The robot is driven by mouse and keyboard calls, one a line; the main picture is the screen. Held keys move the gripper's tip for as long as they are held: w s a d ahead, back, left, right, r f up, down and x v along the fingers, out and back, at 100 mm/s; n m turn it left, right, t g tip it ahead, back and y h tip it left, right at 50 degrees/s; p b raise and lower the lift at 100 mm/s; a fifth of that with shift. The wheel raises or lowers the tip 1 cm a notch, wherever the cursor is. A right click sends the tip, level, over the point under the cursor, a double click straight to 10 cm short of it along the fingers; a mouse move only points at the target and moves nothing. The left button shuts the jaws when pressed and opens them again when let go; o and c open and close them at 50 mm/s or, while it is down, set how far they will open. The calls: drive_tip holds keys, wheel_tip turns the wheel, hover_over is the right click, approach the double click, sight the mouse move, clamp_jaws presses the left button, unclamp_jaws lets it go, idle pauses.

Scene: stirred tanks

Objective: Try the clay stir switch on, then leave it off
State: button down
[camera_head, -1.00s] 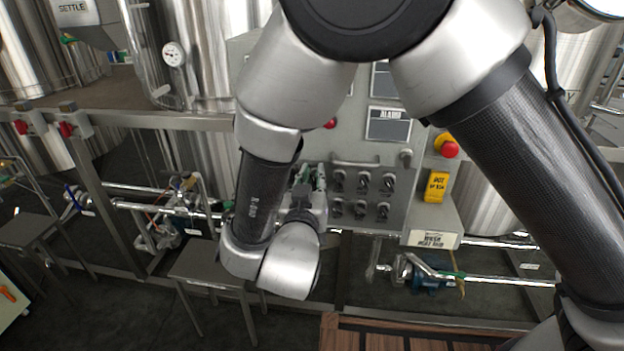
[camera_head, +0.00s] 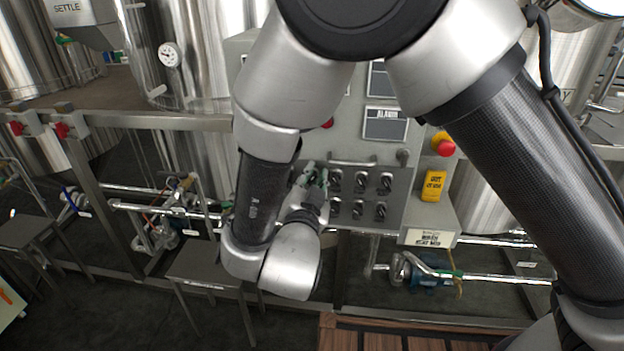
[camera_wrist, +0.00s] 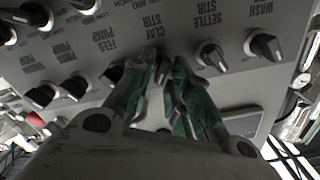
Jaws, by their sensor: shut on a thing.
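The clay stir switch (camera_wrist: 163,70) is a small rotary knob under the "CLAY STIR" label on a grey panel, seen in the wrist view. My gripper (camera_wrist: 165,82), with green finger pads, is shut on this knob, one finger on each side. The fingers hide much of the knob, so I cannot tell which way its pointer stands. In the head view my gripper (camera_head: 316,178) is at the left end of the switch rows, its wrist tilted, and it hides the switch there.
The settle stir knob (camera_wrist: 212,56) and wash knob (camera_wrist: 265,45) sit close to the right in the wrist view; the feed pump knob (camera_wrist: 112,74) is close to the left. A red emergency button (camera_head: 445,147) and yellow tag (camera_head: 434,186) are right of the switch panel (camera_head: 398,205).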

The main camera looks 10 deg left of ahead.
idle(0.4)
drive_tip(key=c, duration=1.6)
unclamp_jaws()
drive_tip(key=shift+o, duration=0.2)
drive_tip(key=s, duration=1.2)
